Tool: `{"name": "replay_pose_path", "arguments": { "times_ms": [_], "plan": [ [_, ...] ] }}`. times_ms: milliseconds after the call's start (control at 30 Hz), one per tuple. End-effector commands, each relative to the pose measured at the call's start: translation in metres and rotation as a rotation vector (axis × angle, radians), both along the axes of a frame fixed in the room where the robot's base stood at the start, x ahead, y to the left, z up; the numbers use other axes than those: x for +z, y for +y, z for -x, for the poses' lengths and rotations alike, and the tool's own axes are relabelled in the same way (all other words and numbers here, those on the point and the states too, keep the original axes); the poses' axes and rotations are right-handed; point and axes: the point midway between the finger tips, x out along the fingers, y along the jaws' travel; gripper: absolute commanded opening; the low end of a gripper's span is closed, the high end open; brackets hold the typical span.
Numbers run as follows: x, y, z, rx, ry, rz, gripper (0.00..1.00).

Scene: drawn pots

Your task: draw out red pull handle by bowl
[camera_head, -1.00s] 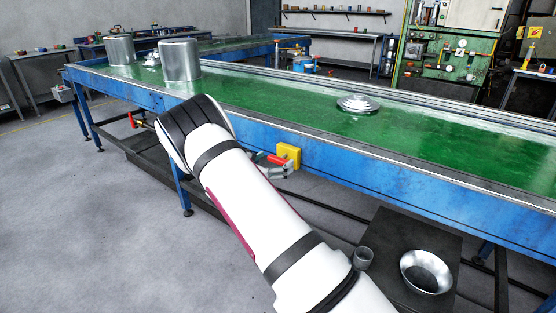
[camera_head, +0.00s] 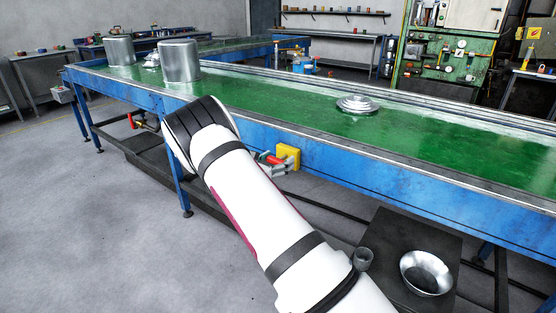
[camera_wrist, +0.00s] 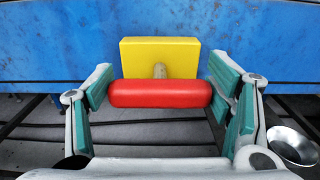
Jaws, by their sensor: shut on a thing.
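The red pull handle (camera_wrist: 160,94) is a bar lying across the wrist view. A short pale stem joins it to a yellow block (camera_wrist: 160,55) on the blue side of the bench. In the head view, the handle (camera_head: 270,158) shows small beside the yellow block (camera_head: 288,156). My gripper (camera_wrist: 162,90) is shut on the handle, with teal-padded fingers at its two ends; part of the gripper shows in the head view (camera_head: 272,166) beyond my white arm. The metal bowl (camera_head: 425,273) stands on a dark low surface at lower right; it also shows in the wrist view (camera_wrist: 293,146).
The long green-topped bench (camera_head: 430,140) carries a stacked metal lid (camera_head: 358,104) and large pots (camera_head: 179,61). Another red handle (camera_head: 131,121) is farther left on the bench side. A small grey cup (camera_head: 363,258) stands near the bowl. The floor at left is clear.

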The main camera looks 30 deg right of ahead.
Motion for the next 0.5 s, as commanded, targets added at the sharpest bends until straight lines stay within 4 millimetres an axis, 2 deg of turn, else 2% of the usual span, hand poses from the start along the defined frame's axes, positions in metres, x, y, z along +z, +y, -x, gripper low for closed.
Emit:
{"name": "replay_pose_path", "arguments": {
  "times_ms": [167, 433, 467, 500],
  "plan": [
    [0.001, 0.023, 0.007, 0.003, 0.0, -0.001, 0.24],
    [-0.001, 0.025, 0.009, 0.0, 0.0, -0.002, 0.24],
    [-0.001, 0.025, 0.009, 0.0, 0.0, -0.002, 0.8],
    [-0.001, 0.025, 0.009, 0.0, 0.0, -0.002, 0.9]
  ]
}}
